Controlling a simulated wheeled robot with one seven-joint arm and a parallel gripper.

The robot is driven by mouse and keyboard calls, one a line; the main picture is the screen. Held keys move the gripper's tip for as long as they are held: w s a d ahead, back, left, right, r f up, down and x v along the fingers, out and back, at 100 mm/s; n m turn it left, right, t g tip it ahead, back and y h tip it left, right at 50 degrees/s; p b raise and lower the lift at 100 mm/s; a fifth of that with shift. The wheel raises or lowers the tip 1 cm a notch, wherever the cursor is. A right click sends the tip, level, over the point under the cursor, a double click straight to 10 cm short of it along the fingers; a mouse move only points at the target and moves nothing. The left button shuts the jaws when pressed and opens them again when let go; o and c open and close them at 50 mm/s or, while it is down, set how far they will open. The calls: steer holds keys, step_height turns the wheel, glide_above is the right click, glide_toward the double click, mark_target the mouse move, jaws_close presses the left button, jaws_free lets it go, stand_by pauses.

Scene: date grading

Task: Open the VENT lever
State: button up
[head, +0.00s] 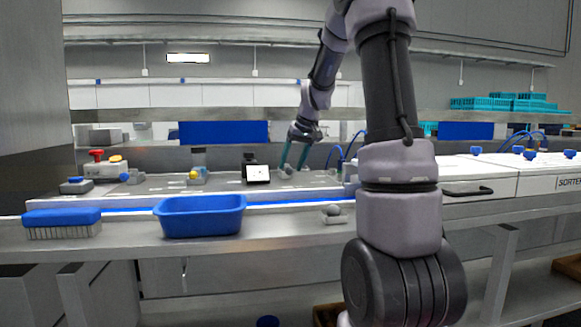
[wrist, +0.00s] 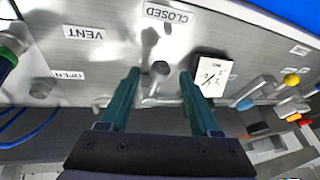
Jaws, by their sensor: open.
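The VENT label (wrist: 84,32) appears upside down in the wrist view on a grey metal panel. An OPEN label (wrist: 68,75) is below it and a CLOSED label (wrist: 167,12) is to its upper right. A grey lever with a round dark knob (wrist: 160,68) stands nearer CLOSED than OPEN. My gripper (wrist: 159,75) is open, its teal fingers on either side of the knob with gaps visible. In the head view my gripper (head: 294,164) reaches down at the back panel; the lever is too small there to make out clearly.
A black device with a white dial face (wrist: 211,75) is close beside the right finger. A round grey knob (wrist: 40,88) is by OPEN. In the head view, a blue tub (head: 200,216) and blue brush (head: 62,222) are on the front ledge. Blue hoses (head: 340,155) are right of my gripper.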

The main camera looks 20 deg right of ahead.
steer(key=shift+w+a+f, duration=0.15)
steer(key=shift+w+f, duration=0.1)
steer(key=shift+f, duration=0.4)
jaws_close()
stand_by(1.0)
